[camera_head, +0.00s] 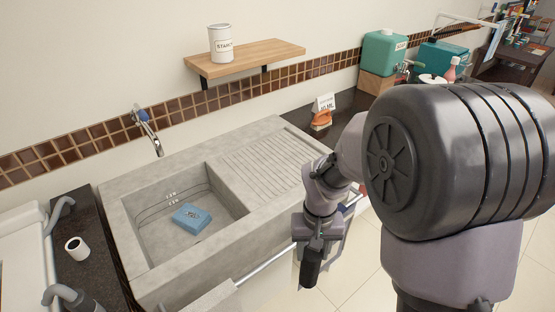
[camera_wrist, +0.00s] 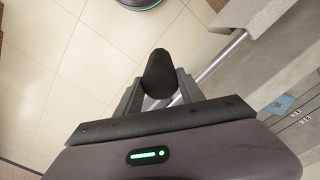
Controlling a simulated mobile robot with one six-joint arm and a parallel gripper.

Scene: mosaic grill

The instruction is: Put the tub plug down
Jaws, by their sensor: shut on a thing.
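The tub plug (camera_wrist: 158,72) is a black, rounded, tapered piece held between the two fingers of my gripper (camera_wrist: 160,88) in the wrist view. My gripper is shut on it, with pale floor tiles and a metal rail behind it. In the head view my gripper (camera_head: 312,262) points down in front of the sink unit, outside the basin. The dark piece at its lower end looks like the plug, but I cannot tell plug from fingers there.
The concrete sink (camera_head: 275,232) has a ribbed drainboard (camera_head: 268,160) and a metal rail (camera_head: 266,267) along its front. A blue packet (camera_head: 191,217) lies in the basin. A white cup (camera_head: 77,248) stands on the dark left counter. A tin (camera_head: 220,44) is on the wooden shelf (camera_head: 250,59).

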